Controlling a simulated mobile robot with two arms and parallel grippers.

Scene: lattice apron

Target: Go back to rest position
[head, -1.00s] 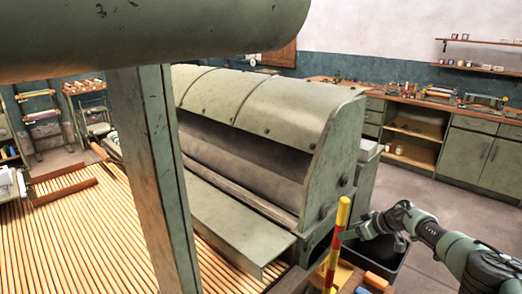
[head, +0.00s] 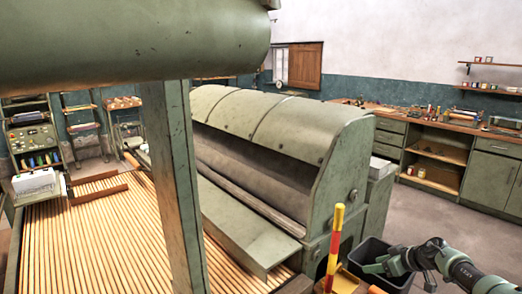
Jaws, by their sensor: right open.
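My right gripper (head: 372,267) is at the lower right, at the end of my dark green and black arm. It is small in the picture, open, and no object shows between its fingers. It appears in front of or over a black bin (head: 369,250); the exact height above it is unclear. A yellow and red striped stick (head: 334,243) stands upright to its left, apart from it. My left gripper is out of view.
A large green machine with a curved hood (head: 300,125) fills the middle. A slatted bed (head: 85,240) lies at left, behind a green post (head: 172,190). A workbench with cabinets (head: 490,178) runs along the back right. Grey floor (head: 440,215) is open before it.

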